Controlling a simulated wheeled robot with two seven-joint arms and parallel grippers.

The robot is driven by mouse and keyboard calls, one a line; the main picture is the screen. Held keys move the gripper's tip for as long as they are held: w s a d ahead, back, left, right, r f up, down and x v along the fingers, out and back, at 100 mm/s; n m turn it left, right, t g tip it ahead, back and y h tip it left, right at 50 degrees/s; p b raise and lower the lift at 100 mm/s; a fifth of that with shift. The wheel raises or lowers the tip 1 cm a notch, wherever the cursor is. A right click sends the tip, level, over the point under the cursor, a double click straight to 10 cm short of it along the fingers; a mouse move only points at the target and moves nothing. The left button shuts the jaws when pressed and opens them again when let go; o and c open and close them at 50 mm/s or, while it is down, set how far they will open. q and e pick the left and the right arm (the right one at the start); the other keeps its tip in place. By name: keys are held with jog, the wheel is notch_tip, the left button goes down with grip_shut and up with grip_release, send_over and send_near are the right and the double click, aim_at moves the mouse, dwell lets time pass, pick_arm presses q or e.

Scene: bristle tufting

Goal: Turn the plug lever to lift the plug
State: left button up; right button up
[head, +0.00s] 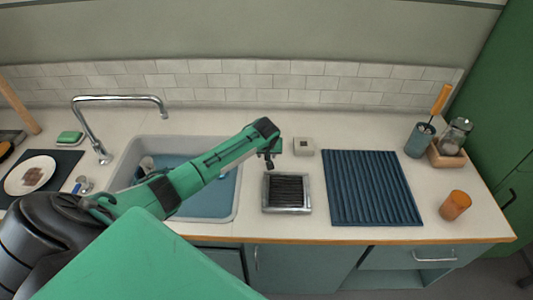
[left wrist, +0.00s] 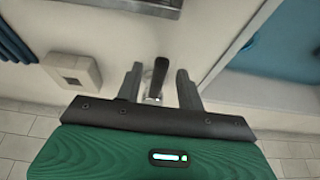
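In the left wrist view the plug lever (left wrist: 158,78) is a dark upright handle on a small metal base, standing on the counter beside the sink. My left gripper (left wrist: 158,80) is open, with one finger on each side of the lever and a visible gap to both. In the head view my left gripper (head: 269,161) is over the counter just right of the sink (head: 237,205); the lever cannot be made out there. Blue water (head: 213,199) lies in the sink. The plug is not visible. My right gripper is not in view.
A metal tray with a dark ribbed inside (head: 287,208) lies right of the sink. A small pale box (head: 303,146) stands close to my left gripper. A blue ribbed mat (head: 371,188) lies further right. The faucet (head: 90,125) stands at the sink's left.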

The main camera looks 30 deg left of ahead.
pick_arm(q)
grip_shut()
